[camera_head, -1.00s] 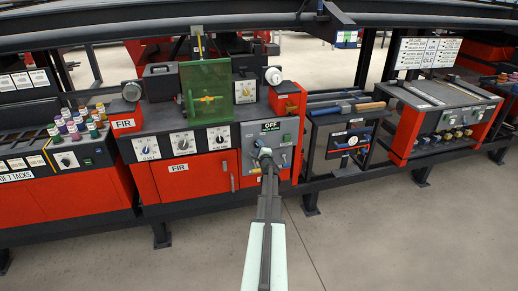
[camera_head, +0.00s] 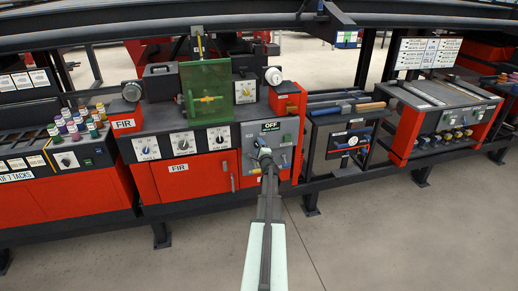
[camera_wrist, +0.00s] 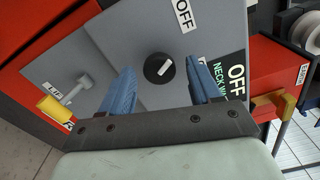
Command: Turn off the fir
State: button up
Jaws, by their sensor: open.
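The FIR station is a red and grey cabinet marked FIR (camera_head: 180,168). On the grey panel at its right end, a black round knob with a white pointer mark (camera_wrist: 158,68) shows in the wrist view. A white OFF label (camera_wrist: 184,16) is above it, and the pointer leans up and right. A sign with OFF and green lettering (camera_wrist: 236,85) is to the right, partly behind a finger. My gripper (camera_wrist: 162,67) is open, with one blue finger on each side of the knob. I cannot tell whether they touch it. In the head view my gripper (camera_head: 262,157) hides the knob.
A yellow-tipped lever (camera_wrist: 58,106) sticks out left of the fingers, beside a FLIP label. Three white-plated dials (camera_head: 182,142) are left of the panel. A green transparent screen (camera_head: 207,93) stands above.

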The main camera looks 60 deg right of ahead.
jog(key=v, duration=1.4)
jog(key=shift+w+r, duration=0.1)
dwell(0.5)
